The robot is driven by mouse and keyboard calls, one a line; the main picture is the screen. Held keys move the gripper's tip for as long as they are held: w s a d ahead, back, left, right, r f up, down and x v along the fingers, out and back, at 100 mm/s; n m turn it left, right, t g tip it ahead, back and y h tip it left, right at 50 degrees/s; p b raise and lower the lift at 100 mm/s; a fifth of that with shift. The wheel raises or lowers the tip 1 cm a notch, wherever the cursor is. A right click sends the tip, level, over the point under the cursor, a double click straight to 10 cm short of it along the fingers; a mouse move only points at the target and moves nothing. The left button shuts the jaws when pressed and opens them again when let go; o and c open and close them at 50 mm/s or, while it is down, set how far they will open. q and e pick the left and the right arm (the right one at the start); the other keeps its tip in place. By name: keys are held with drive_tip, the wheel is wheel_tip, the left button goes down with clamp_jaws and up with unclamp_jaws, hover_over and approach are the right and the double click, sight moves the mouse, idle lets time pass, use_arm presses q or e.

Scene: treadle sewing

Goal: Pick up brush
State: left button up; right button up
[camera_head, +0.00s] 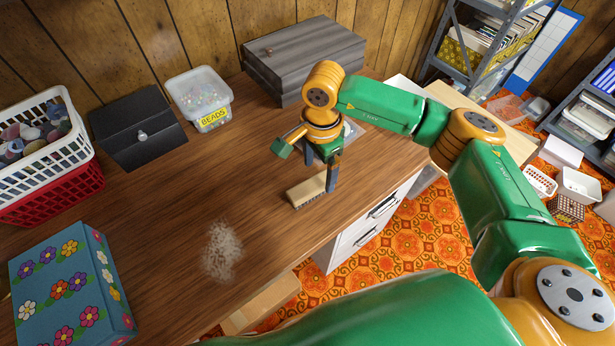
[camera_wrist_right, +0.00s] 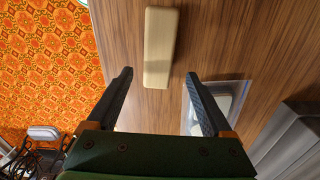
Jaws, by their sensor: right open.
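The brush (camera_head: 308,196), with a pale wooden back and bristles below, lies on the brown wooden tabletop (camera_head: 170,225) near its right edge. My right gripper (camera_head: 322,178) is above and just behind it, fingers pointing down, and hides part of its far end. In the right wrist view the brush (camera_wrist_right: 160,48) lies ahead of the fingertips, roughly in line with the gap between them. My right gripper (camera_wrist_right: 160,82) is open, with nothing between its fingers. My left gripper is not in view.
A grey wooden box (camera_head: 305,58), a beads tub (camera_head: 199,97), a black box (camera_head: 137,133), a basket (camera_head: 45,165) and a flowered box (camera_head: 70,285) stand on the table. A pale dusty patch (camera_head: 222,250) lies left of the brush. White drawers (camera_head: 370,222) are below the edge.

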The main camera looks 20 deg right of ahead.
sight(318, 182)
drive_tip(key=f, duration=0.4)
drive_tip(key=shift+s+a+p, duration=0.1)
drive_tip(key=shift+s+p, duration=0.25)
drive_tip(key=shift+w+f, duration=0.2)
drive_tip(key=shift+s+r, duration=0.1)
drive_tip(key=shift+s, duration=0.05)
drive_tip(key=c, duration=0.9)
clamp_jaws()
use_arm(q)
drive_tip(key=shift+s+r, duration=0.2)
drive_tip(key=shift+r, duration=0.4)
